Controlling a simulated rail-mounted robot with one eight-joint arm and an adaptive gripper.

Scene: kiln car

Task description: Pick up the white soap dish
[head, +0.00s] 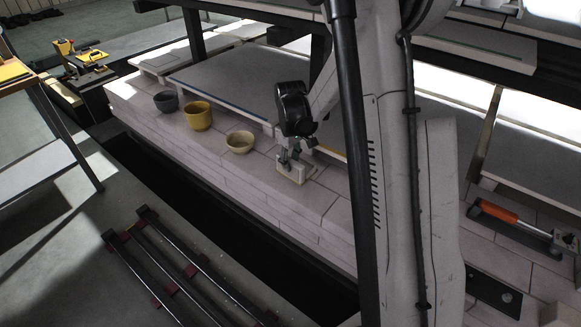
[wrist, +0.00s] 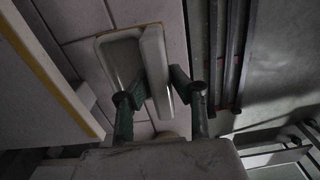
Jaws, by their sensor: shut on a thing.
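The white soap dish (head: 291,173) is a small pale block-like piece at my gripper's fingertips, at or just above the brick deck of the kiln car. In the wrist view the dish (wrist: 118,58) shows a shallow hollow and a thick raised side. My gripper (head: 289,158) points down at it from above. In the wrist view my gripper (wrist: 158,97) has one finger on the hollow side and the other on the outer side of that thick side, shut on it. I cannot tell whether the dish still touches the deck.
A tan bowl (head: 240,142), a yellow pot (head: 198,116) and a dark grey pot (head: 166,101) stand in a row left of the dish. A large grey slab (head: 245,85) lies behind. An orange-handled tool (head: 497,212) lies at right. Dark rails (head: 185,262) are on the floor in front.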

